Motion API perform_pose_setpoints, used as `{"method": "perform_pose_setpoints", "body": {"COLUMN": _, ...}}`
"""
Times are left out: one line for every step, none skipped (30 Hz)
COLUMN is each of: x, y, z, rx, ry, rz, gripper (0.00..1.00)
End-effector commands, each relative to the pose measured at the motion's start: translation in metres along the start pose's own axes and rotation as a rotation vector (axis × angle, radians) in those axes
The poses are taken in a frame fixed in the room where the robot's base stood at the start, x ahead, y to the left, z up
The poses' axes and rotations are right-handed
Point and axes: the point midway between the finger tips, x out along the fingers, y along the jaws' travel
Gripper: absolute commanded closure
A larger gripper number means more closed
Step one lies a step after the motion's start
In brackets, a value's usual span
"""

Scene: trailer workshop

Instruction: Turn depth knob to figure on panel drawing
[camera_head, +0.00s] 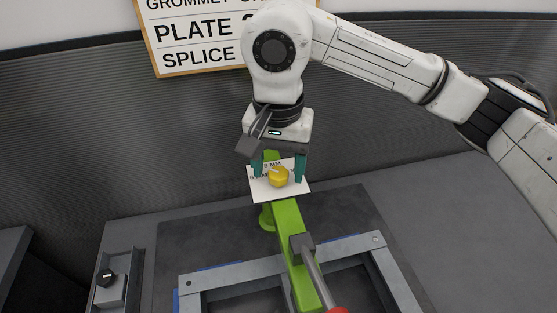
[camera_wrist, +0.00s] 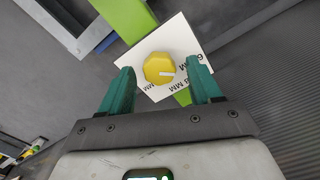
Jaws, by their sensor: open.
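The yellow depth knob (camera_head: 278,177) sits on a white plate (camera_head: 294,195) with black MM markings, mounted on a green bar (camera_head: 290,222). In the wrist view the knob (camera_wrist: 157,66) carries a white pointer line aimed toward the right side, near MM lettering (camera_wrist: 188,68). The figures are only partly legible. My gripper (camera_head: 279,170) is open, with one teal finger on each side of the knob. In the wrist view gaps show between the knob and the fingers. No panel drawing with a readable figure shows.
A sign (camera_head: 195,40) on the wall reads PLATE and SPLICE, partly hidden by my arm.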

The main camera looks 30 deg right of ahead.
Motion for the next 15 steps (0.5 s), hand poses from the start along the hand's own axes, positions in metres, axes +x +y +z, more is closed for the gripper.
{"method": "perform_pose_setpoints", "body": {"x": 0.0006, "y": 0.0001, "z": 0.0000, "rx": 0.000, "ry": 0.000, "rz": 0.000, "gripper": 0.37}}
{"method": "perform_pose_setpoints", "body": {"x": 0.0007, "y": 0.0000, "z": 0.0000, "rx": 0.000, "ry": 0.000, "rz": 0.000, "gripper": 0.37}}
{"method": "perform_pose_setpoints", "body": {"x": 0.0008, "y": 0.0001, "z": 0.0000, "rx": 0.000, "ry": 0.000, "rz": 0.000, "gripper": 0.37}}
{"method": "perform_pose_setpoints", "body": {"x": 0.0007, "y": 0.0000, "z": 0.0000, "rx": 0.000, "ry": 0.000, "rz": 0.000, "gripper": 0.37}}
{"method": "perform_pose_setpoints", "body": {"x": 0.0007, "y": 0.0000, "z": 0.0000, "rx": 0.000, "ry": 0.000, "rz": 0.000, "gripper": 0.37}}
{"method": "perform_pose_setpoints", "body": {"x": 0.0006, "y": 0.0000, "z": 0.0000, "rx": 0.000, "ry": 0.000, "rz": 0.000, "gripper": 0.37}}
{"method": "perform_pose_setpoints", "body": {"x": 0.0006, "y": 0.0000, "z": 0.0000, "rx": 0.000, "ry": 0.000, "rz": 0.000, "gripper": 0.38}}
{"method": "perform_pose_setpoints", "body": {"x": 0.0006, "y": 0.0000, "z": 0.0000, "rx": 0.000, "ry": 0.000, "rz": 0.000, "gripper": 0.41}}
{"method": "perform_pose_setpoints", "body": {"x": 0.0005, "y": 0.0000, "z": 0.0000, "rx": 0.000, "ry": 0.000, "rz": 0.000, "gripper": 0.44}}
{"method": "perform_pose_setpoints", "body": {"x": 0.0005, "y": 0.0000, "z": 0.0000, "rx": 0.000, "ry": 0.000, "rz": 0.000, "gripper": 0.47}}
{"method": "perform_pose_setpoints", "body": {"x": 0.0005, "y": 0.0000, "z": 0.0000, "rx": 0.000, "ry": 0.000, "rz": 0.000, "gripper": 0.50}}
{"method": "perform_pose_setpoints", "body": {"x": 0.0004, "y": 0.0000, "z": 0.0000, "rx": 0.000, "ry": 0.000, "rz": 0.000, "gripper": 0.54}}
{"method": "perform_pose_setpoints", "body": {"x": 0.0004, "y": 0.0000, "z": 0.0000, "rx": 0.000, "ry": 0.000, "rz": 0.000, "gripper": 0.57}}
{"method": "perform_pose_setpoints", "body": {"x": 0.0004, "y": 0.0000, "z": 0.0000, "rx": 0.000, "ry": 0.000, "rz": 0.000, "gripper": 0.60}}
{"method": "perform_pose_setpoints", "body": {"x": 0.0004, "y": 0.0000, "z": 0.0000, "rx": 0.000, "ry": 0.000, "rz": 0.000, "gripper": 0.64}}
